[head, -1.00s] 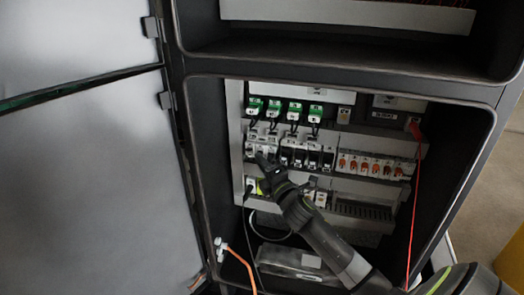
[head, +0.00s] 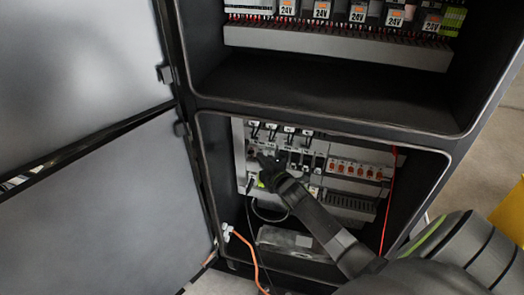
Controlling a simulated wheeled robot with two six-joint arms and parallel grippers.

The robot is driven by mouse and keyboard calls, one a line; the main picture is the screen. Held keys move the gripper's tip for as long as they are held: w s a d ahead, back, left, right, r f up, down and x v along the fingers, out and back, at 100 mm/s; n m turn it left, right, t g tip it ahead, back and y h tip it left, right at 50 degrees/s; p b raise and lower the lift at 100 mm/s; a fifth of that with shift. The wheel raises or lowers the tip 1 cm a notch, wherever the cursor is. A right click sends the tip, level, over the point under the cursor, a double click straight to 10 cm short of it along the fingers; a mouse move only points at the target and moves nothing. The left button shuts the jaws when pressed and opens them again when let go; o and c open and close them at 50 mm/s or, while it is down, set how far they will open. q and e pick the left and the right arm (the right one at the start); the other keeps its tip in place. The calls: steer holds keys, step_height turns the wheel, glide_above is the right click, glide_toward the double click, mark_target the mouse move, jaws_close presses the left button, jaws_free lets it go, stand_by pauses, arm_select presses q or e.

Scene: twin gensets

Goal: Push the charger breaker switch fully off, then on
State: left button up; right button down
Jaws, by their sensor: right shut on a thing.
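A row of breakers (head: 307,160) runs across the lower compartment of the open cabinet. My right gripper (head: 262,164) reaches in from the lower right, its fingertips at the left end of this row. It is shut on a breaker switch there. The fingers cover the switch, so I cannot tell whether it is up or down, nor read its label. My left gripper is not in view.
Red-orange breakers (head: 357,170) stand to the right in the same row. A dark cabinet door (head: 110,215) stands open at the left. A red cable (head: 387,200) hangs at the right, and an orange cable (head: 248,246) hangs at the lower left.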

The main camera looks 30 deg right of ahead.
steer(key=shift+r+m+g+p, duration=0.4)
steer(key=shift+p, duration=0.55)
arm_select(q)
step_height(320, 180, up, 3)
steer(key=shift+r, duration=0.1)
arm_select(e)
steer(key=shift+g, duration=0.3)
steer(key=shift+w+d+r+m+g+y, duration=0.1)
steer(key=shift+d+r+m+g+y, duration=0.15)
steer(key=shift+m+g, duration=0.2)
steer(key=shift+a, duration=0.1)
steer(key=c, duration=1.5)
jaws_free()
steer(key=shift+c, duration=0.2)
arm_select(q)
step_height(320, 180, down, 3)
steer(key=b, duration=0.3)
arm_select(e)
steer(key=v, duration=1.7)
